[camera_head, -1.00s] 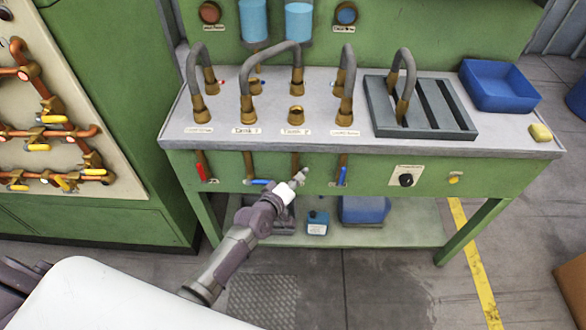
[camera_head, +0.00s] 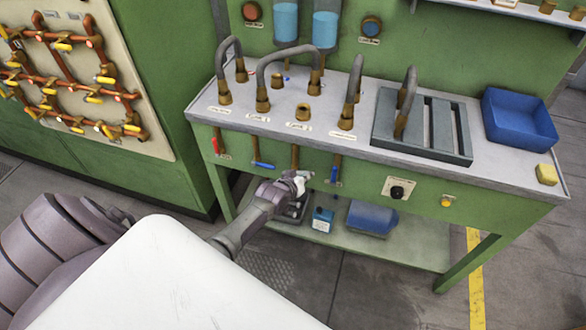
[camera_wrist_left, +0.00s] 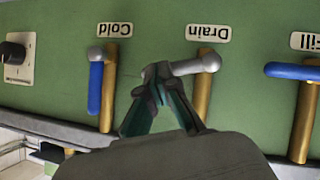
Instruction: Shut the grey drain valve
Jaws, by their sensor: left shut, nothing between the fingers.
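The grey drain valve handle (camera_wrist_left: 197,66) shows in the left wrist view, which is upside down. It lies crosswise to its brass pipe (camera_wrist_left: 203,95), beside the label "Drain" (camera_wrist_left: 208,32). My left gripper (camera_wrist_left: 155,70) is shut and empty, its fingertips at the handle's free end; I cannot tell whether they touch. In the head view my left gripper (camera_head: 302,178) is at the bench's front panel, below the drain pipe (camera_head: 294,157), and largely hides the grey handle. My right gripper is not in view.
Blue handles stand either side: Cold (camera_wrist_left: 96,85), along its pipe, and Fill (camera_wrist_left: 290,71), crosswise. A red handle (camera_head: 214,143) is farther left on the green bench. A black knob (camera_head: 397,191) is to the right. Bottles and a blue container (camera_head: 371,218) stand on the lower shelf.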

